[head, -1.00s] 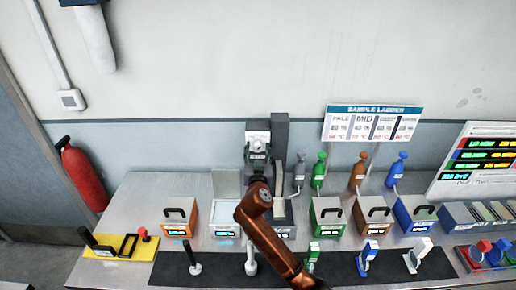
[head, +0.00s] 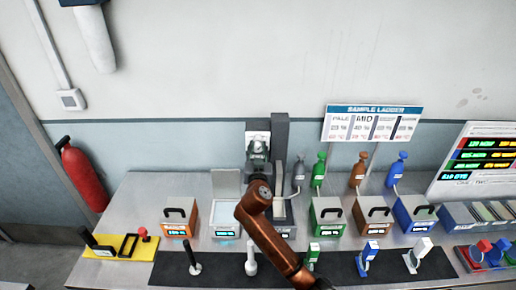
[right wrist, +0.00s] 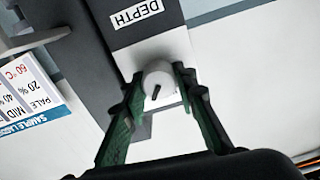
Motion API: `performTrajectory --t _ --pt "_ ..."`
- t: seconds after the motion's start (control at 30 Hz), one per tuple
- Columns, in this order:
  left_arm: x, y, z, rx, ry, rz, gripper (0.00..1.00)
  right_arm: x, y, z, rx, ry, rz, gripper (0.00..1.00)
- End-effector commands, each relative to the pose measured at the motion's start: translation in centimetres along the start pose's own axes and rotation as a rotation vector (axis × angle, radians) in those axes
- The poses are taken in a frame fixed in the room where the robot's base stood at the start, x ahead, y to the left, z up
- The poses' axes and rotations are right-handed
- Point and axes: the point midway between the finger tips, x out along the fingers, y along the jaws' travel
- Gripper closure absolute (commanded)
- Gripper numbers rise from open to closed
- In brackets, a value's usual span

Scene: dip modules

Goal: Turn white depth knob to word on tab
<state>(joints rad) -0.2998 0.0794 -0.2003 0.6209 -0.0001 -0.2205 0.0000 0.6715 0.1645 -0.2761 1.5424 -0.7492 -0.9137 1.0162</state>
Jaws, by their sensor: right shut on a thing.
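The white depth knob (right wrist: 160,74) sits on a white plate on the dark column (head: 280,135), below an upside-down DEPTH label (right wrist: 137,12) in the right wrist view. Its short dark pointer mark slants down and slightly left there. My right gripper (right wrist: 159,82) has its green fingers on both sides of the knob, shut on it. In the head view the right gripper (head: 258,150) is at the upper part of the column, and it largely covers the knob. I cannot make out a tab with a word. My left gripper is not in view.
Coloured bottles and lidded boxes such as the green one (head: 327,217) stand right of the column. An orange box (head: 180,218) stands left. A dark mat (head: 330,268) with small tools runs along the front.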

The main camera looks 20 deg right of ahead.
Motion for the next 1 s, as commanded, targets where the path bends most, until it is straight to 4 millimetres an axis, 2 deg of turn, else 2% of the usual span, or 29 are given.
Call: performTrajectory --t 0.27,0.47,1.0 --pt "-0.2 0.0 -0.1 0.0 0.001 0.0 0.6 0.0 0.0 0.0 -0.027 0.0 0.0 0.98" --pt "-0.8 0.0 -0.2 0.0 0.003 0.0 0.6 0.0 -0.1 -0.2 -0.117 0.0 -0.001 0.98" --pt "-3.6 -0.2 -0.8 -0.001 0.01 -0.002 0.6 0.0 -0.3 -0.2 -0.604 0.0 -0.001 0.98"
